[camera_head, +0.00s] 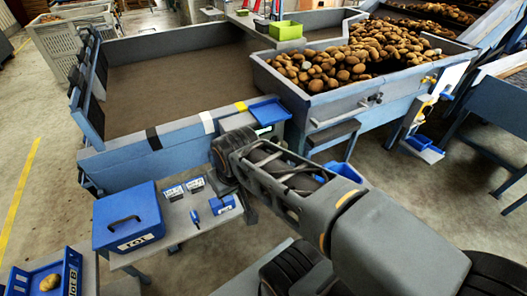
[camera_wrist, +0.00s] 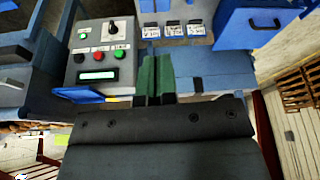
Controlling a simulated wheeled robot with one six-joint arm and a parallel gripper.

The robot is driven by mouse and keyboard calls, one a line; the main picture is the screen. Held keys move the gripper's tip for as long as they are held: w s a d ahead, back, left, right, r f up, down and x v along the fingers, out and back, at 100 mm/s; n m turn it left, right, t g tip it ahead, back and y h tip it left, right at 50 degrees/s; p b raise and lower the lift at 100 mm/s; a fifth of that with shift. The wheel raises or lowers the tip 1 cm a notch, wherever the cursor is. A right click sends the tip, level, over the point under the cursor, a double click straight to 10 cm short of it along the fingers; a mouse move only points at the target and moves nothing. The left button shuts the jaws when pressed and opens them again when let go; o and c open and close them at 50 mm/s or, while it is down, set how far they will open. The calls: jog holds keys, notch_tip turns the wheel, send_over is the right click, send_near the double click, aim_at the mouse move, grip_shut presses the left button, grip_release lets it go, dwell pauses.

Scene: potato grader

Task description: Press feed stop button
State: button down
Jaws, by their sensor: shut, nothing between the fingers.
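A grey control panel (camera_wrist: 101,50) shows at upper left in the wrist view. Which button is feed stop I cannot read. My gripper (camera_wrist: 156,68) is shut and empty, its dark green fingers just right of the panel in the picture. No finger overlaps a button. In the head view my wrist hides the fingers.
A blue toolbox (camera_head: 128,218) and small labelled boxes stand on a side table (camera_head: 190,218) left of my arm. A potato-filled hopper (camera_head: 300,92) stands at upper right, a wide brown belt (camera_head: 170,75) at upper left. A blue tray holding a potato (camera_head: 49,282) is at lower left.

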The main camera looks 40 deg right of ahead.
notch_tip(320, 180, down, 11)
jog(key=w+a+m+y+b, duration=0.1)
jog(key=w+m+y+b, duration=0.1)
jog(key=m+y+b, duration=0.5)
jog(key=w+d+f+m+t+y+b, duration=0.1)
jog(key=w+d+f+m+t+b, duration=0.45)
jog(key=m+b, duration=0.55)
jog(key=w+d+f+m+t+h+b, duration=0.1)
jog(key=d+f+m+t+h+b, duration=0.1)
jog(key=d+m, duration=0.4)
jog(key=w+d+f+m+t+h+b, duration=0.1)
jog(key=d+f+m+t+h+b, duration=0.2)
jog(key=d+m+h, duration=0.2)
jog(key=w+d+f+m+t+h+b, duration=0.1)
jog(key=d+f+m+t+h+b, duration=0.2)
jog(key=d+m, duration=0.5)
jog(key=shift+w+d+f+m+h, duration=0.2)
jog(key=shift+w+d+m+h, duration=0.1)
jog(key=shift+d, duration=0.75)
jog(key=shift+w+t, duration=0.1)
jog(key=shift+t, duration=0.15)
jog(key=w+d+b, duration=0.2)
jog(key=w, duration=1.1)
jog(key=shift+w, duration=0.35)
